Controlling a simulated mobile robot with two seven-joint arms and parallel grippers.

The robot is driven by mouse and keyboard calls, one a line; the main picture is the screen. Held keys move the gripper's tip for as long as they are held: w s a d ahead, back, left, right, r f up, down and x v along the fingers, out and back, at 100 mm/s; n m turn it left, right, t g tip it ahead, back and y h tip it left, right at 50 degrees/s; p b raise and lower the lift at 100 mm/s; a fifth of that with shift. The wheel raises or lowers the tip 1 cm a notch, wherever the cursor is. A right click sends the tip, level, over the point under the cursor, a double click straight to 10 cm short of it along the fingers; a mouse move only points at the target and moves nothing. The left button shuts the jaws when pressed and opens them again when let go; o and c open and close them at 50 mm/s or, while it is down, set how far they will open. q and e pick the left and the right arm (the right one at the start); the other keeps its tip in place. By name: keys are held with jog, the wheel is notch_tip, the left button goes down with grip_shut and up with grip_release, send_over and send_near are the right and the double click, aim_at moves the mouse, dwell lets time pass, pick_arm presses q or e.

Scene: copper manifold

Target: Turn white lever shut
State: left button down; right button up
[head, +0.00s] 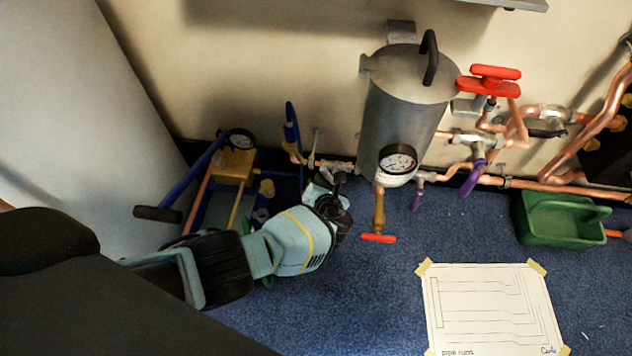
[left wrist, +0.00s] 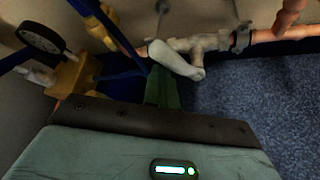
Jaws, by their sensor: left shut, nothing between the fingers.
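The white lever (left wrist: 174,59) shows in the left wrist view as a rounded pale handle, lying at a slant just below a pale valve body (left wrist: 205,43) on the copper pipe. My left gripper (left wrist: 163,86) is shut and empty, its green fingertips right by the lever's left end; I cannot tell whether they touch it. In the head view my left gripper (head: 338,180) is low by the wall, left of and below the grey tank. There it hides the white lever. My right gripper is in neither view.
The grey tank (head: 400,110) with a gauge (head: 397,163) stands close to the right of my left gripper. A yellow block with blue pipes (head: 235,165) is to its left. Purple levers (head: 474,176), a red handle (head: 488,82) and a green bin (head: 560,225) are farther right.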

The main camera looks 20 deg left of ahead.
pick_arm(q)
jog(key=shift+w+d+r, duration=0.15)
jog(key=shift+d+r, duration=0.1)
jog(key=shift+d, duration=0.25)
jog(key=shift+w+d+r, duration=0.15)
jog(key=shift+d+r, duration=0.05)
jog(key=shift+d, duration=0.25)
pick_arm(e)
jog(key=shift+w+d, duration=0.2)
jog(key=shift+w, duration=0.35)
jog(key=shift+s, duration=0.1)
